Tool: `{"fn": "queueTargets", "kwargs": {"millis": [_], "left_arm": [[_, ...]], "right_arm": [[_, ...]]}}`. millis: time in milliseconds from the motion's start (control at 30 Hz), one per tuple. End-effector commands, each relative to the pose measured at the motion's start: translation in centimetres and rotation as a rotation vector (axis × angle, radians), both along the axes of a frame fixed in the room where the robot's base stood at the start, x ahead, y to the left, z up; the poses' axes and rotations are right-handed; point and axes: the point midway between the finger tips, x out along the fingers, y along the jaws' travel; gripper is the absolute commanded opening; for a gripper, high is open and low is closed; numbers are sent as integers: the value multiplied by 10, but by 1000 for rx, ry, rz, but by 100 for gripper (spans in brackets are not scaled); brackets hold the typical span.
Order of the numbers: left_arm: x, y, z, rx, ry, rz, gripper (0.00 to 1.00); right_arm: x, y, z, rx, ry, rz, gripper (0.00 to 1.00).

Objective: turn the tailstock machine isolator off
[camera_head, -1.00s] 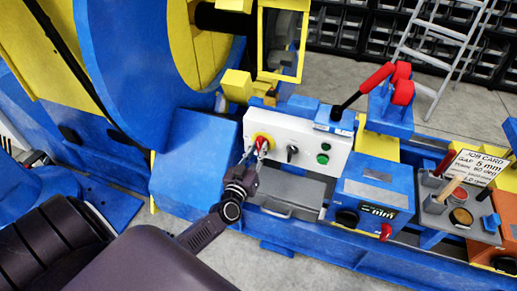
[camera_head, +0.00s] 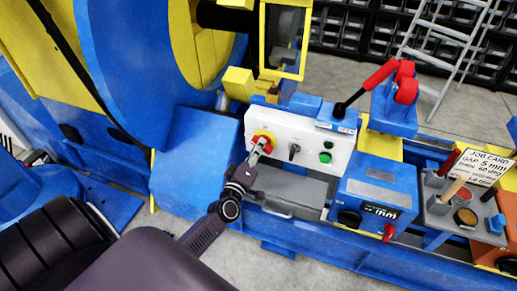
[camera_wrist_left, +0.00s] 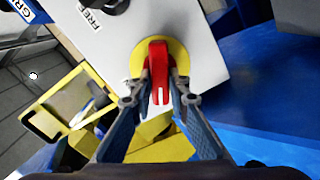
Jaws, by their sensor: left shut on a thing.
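The tailstock machine isolator is a red handle on a round yellow plate (camera_head: 264,135), at the left of the white control panel (camera_head: 315,140). My left gripper (camera_head: 261,147) reaches it from the front, with its fingertips at the handle. In the left wrist view the red handle (camera_wrist_left: 159,75) stands between the two fingers, against the yellow disc (camera_wrist_left: 139,61), with a small white mark on its lower part. The gripper is shut on the handle, and its fingers partly hide it in the head view. My right gripper is out of view.
A grey drawer box (camera_head: 295,190) lies below the panel. A red-handled lever (camera_head: 380,75) and a blue display box (camera_head: 373,190) stand to the right.

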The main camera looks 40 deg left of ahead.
Motion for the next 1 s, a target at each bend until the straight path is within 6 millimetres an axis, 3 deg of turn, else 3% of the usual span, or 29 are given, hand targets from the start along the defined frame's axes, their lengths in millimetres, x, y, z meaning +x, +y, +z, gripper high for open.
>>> {"fn": "queueTargets", "kwargs": {"millis": [500, 1000], "left_arm": [[-1, 1, -5, -395, -93, 0, 0], [-1, 1, -6, -513, -120, 0, 0]], "right_arm": [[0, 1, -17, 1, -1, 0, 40], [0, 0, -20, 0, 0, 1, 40]]}}
